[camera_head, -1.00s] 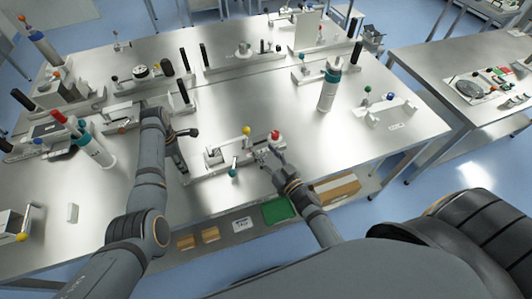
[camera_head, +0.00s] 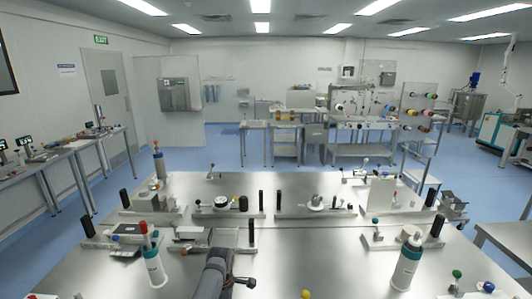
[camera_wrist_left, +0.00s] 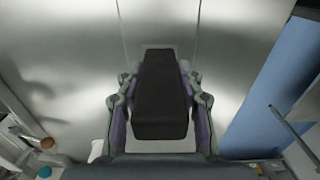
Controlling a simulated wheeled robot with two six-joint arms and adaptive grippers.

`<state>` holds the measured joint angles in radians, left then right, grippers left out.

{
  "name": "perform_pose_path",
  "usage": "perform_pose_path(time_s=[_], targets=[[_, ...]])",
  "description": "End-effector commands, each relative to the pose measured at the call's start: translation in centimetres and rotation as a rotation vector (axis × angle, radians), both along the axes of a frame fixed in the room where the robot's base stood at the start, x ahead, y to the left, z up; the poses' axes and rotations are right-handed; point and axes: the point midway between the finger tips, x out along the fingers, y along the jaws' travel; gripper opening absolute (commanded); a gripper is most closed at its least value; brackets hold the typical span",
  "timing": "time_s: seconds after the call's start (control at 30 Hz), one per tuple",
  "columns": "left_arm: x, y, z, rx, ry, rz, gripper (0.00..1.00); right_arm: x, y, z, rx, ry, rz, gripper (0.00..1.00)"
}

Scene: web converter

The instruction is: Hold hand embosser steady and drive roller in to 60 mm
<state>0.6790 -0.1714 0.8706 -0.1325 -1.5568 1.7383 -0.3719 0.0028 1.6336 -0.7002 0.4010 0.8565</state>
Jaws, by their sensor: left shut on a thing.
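In the left wrist view my left gripper (camera_wrist_left: 157,82) is shut on a black rectangular handle (camera_wrist_left: 160,112), with a finger on each side. I cannot tell how this handle joins the hand embosser, as its lower part is hidden. A yellow knob (camera_head: 305,294) just shows at the bottom edge. The roller and the rest of the embosser lie below the head view. My right gripper is in neither current view.
The steel table holds a white bottle with a red top (camera_head: 153,265) at left and a teal-capped bottle (camera_head: 407,265) at right. Several fixtures with black posts stand in a row behind, including a black dial (camera_head: 221,202). The table's middle is bare.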

Motion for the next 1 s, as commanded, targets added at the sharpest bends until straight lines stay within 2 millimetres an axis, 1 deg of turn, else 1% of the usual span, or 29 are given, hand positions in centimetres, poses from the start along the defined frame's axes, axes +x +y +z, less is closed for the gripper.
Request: perform_pose_path(time_s=[0.03, 0.2, 0.47, 0.57, 0.67, 0.9, 1.0], targets=[[-0.5, 0.1, -0.5, 0.001, 0.014, -0.001, 0.41, 0.0, 0.0, 0.0, 0.000, 0.000, 0.000, 0.52], [-0.3, 0.0, -0.3, 0.002, 0.008, 0.000, 0.64, 0.0, 0.0, 0.0, 0.000, 0.000, 0.000, 0.52], [-0.1, 0.0, 0.0, 0.001, 0.003, 0.000, 0.64, 0.0, 0.0, 0.0, 0.000, 0.000, 0.000, 0.52], [0.0, 0.0, 0.5, 0.001, 0.001, 0.000, 0.64, 0.0, 0.0, 0.0, 0.000, 0.000, 0.000, 0.52], [0.1, 0.0, 2.3, 0.000, -0.002, 0.000, 0.64, 0.0, 0.0, 0.0, 0.000, 0.000, 0.000, 0.52], [0.0, 0.0, 8.1, 0.001, 0.000, 0.000, 0.64, 0.0, 0.0, 0.0, 0.000, 0.000, 0.000, 0.52], [0.0, 0.0, 10.0, 0.001, 0.001, 0.000, 0.64, 0.0, 0.0, 0.0, 0.000, 0.000, 0.000, 0.52]])
